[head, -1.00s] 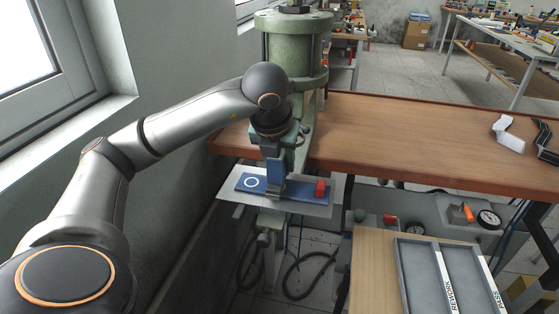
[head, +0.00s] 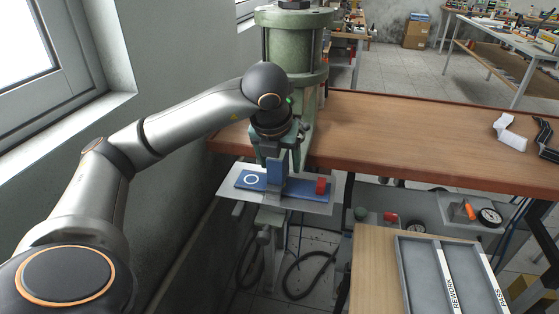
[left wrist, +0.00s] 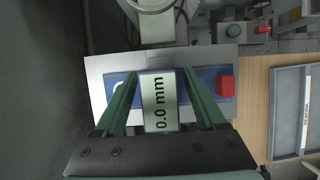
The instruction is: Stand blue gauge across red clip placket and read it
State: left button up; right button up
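The blue gauge (head: 276,172) stands upright across the blue placket strip (head: 304,190), between the white ring and the red clip (head: 321,186). In the left wrist view the gauge (left wrist: 159,102) shows a pale display reading "0.0 mm". The red clip (left wrist: 226,86) lies to its right, apart from it. My left gripper (head: 279,156) is directly above the gauge. In the left wrist view its green fingers (left wrist: 161,76) stand on either side of the gauge with a narrow gap at each side, so it looks open. Whether the gauge's underside sits flat is hidden. My right gripper is out of view.
The strip lies on a pale metal plate (head: 228,192) below a green press (head: 290,50). A wooden bench (head: 420,145) is behind and right. A grey tray (head: 425,270) with two labelled compartments is at lower right. The wall is close on the left.

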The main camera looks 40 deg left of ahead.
aim_at(274, 187)
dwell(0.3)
pick_arm(q)
jog(key=v, duration=0.5)
jog(key=shift+d+r+p, duration=0.1)
jog(key=shift+r+p, duration=0.2)
jog(key=shift+r, duration=0.1)
jog(key=p+v, duration=0.3)
jog(key=v, duration=0.3)
jog(key=shift+s+r+p, duration=0.3)
jog(key=shift+s+p, duration=0.05)
jog(key=shift+p, duration=0.05)
